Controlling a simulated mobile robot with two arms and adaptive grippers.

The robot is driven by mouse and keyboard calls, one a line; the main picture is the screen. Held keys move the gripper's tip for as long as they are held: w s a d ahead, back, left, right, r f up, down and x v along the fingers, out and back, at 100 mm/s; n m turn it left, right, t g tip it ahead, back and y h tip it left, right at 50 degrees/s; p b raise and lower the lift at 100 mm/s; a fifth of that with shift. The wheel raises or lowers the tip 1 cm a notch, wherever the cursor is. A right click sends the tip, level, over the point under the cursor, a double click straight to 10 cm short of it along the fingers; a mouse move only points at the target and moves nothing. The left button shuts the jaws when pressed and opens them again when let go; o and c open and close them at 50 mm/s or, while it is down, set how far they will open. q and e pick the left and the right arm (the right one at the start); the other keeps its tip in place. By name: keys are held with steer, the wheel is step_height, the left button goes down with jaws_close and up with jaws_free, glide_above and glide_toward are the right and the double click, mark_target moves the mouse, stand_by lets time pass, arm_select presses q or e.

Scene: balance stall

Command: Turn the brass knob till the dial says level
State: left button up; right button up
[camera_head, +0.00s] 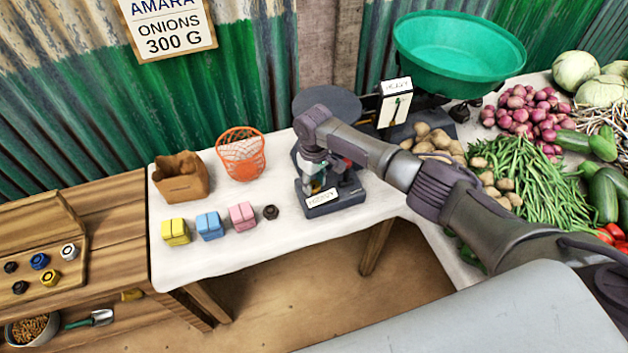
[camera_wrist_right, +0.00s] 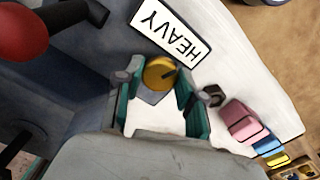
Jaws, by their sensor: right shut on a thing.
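The brass knob (camera_wrist_right: 159,73) sits on the front of a dark scale base (camera_head: 345,190). A white plate reading HEAVY (camera_wrist_right: 170,38) is beside the knob; it also shows in the head view (camera_head: 322,198). My right gripper (camera_wrist_right: 158,88) is shut on the brass knob, with a teal finger pad on each side of it. In the head view my right gripper (camera_head: 318,178) hides most of the knob. My left gripper is not in view.
Yellow (camera_head: 176,232), blue (camera_head: 210,226) and pink (camera_head: 242,216) blocks and a dark nut (camera_head: 270,212) stand left of the scale. An orange basket (camera_head: 241,155) and brown bag (camera_head: 181,178) are behind. A green basin (camera_head: 458,50) and vegetables are right.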

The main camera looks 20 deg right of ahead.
mark_target(314, 184)
steer(key=shift+n, duration=1.5)
steer(key=o, duration=1.1)
steer(key=shift+o, duration=0.2)
step_height(314, 184, up, 12)
